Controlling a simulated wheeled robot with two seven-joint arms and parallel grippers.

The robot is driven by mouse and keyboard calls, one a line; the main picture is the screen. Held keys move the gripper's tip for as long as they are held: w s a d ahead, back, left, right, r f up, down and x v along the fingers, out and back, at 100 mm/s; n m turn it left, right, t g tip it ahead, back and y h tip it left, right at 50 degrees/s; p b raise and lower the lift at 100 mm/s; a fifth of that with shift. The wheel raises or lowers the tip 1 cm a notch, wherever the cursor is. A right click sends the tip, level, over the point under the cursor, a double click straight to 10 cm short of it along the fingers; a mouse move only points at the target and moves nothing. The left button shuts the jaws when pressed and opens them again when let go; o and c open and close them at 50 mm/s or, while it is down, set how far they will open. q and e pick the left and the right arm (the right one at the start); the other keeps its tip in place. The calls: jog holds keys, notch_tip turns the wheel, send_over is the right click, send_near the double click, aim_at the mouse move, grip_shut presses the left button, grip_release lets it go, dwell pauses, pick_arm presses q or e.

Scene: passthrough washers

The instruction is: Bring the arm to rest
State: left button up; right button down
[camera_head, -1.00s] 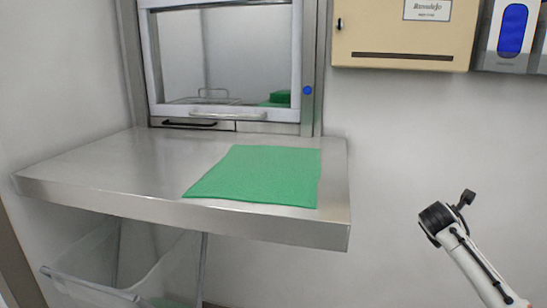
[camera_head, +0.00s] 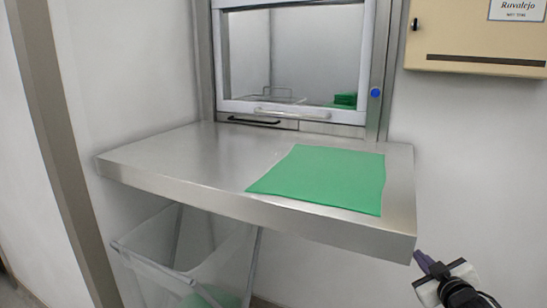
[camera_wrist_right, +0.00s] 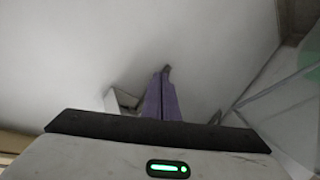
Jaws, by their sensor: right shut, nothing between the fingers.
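My right gripper (camera_head: 424,262) shows at the lower right of the head view, just below the front right corner of the steel shelf (camera_head: 150,157) in the picture. Its purple fingers are shut together with nothing between them. In the right wrist view the closed fingers (camera_wrist_right: 162,97) point out over a plain pale surface. I cannot tell how far the fingertips are from the shelf edge. Most of my right arm is outside the head view. My left gripper is not in view.
A green cloth (camera_head: 322,180) lies flat on the shelf. Behind it is a closed pass-through window (camera_head: 292,55) with green items (camera_head: 345,100) inside. A clear bin (camera_head: 185,245) stands below the shelf. A beige cabinet (camera_head: 480,35) hangs at the upper right.

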jog(key=s+a+f+g+y, duration=0.2)
jog(key=s+a+f, duration=0.55)
jog(key=f, duration=0.25)
jog(key=s+a+f+g+y, duration=0.1)
jog(key=s+a+f, duration=0.3)
jog(key=s, duration=0.5)
jog(key=s+a+f+m+g+y, duration=0.1)
jog(key=s+a+f, duration=0.4)
jog(key=s+a, duration=0.3)
jog(key=s+a+f+m+g, duration=0.1)
jog(key=s+a+f, duration=0.4)
jog(key=s, duration=0.7)
jog(key=shift+a+f+g+y, duration=0.25)
jog(key=shift+a+g+y, duration=0.25)
jog(key=shift+a, duration=0.55)
